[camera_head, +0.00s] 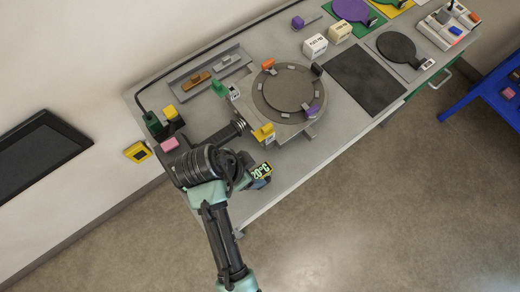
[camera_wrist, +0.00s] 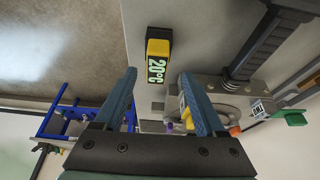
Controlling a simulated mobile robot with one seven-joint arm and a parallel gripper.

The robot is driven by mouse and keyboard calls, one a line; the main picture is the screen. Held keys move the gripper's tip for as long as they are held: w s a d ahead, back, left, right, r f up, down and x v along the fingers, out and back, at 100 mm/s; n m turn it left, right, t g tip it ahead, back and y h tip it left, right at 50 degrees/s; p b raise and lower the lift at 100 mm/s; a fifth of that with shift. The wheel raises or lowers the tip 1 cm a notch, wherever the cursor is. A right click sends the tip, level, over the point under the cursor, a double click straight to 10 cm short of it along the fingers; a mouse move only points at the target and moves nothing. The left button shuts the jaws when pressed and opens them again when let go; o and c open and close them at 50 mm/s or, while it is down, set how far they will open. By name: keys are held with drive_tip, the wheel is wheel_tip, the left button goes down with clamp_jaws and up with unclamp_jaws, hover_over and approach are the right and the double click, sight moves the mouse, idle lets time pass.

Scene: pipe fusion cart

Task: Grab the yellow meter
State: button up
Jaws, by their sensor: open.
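The yellow meter (camera_wrist: 158,48) is a small yellow and black block with a lit "20°C" display. In the wrist view it stands upper middle, just beyond my fingertips and lined up with the gap between them. In the head view the meter (camera_head: 262,171) is near the front edge of the cart's grey top, partly hidden by my arm. My gripper (camera_wrist: 158,76) is open, a blue finger on each side of the gap, with nothing held. In the head view the fingers are mostly hidden by my wrist.
A round grey fixture (camera_head: 287,92) with coloured clamps stands close behind the meter. A dark cylindrical tool (camera_wrist: 268,42) lies to its right in the wrist view. A blue stand (camera_head: 495,92) is off at the right. The floor in front of the cart is clear.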

sight(259, 173)
drive_tip(key=shift+p+x, duration=0.8)
drive_tip(key=shift+x, duration=2)
drive_tip(key=shift+s+d, duration=0.15)
clamp_jaws()
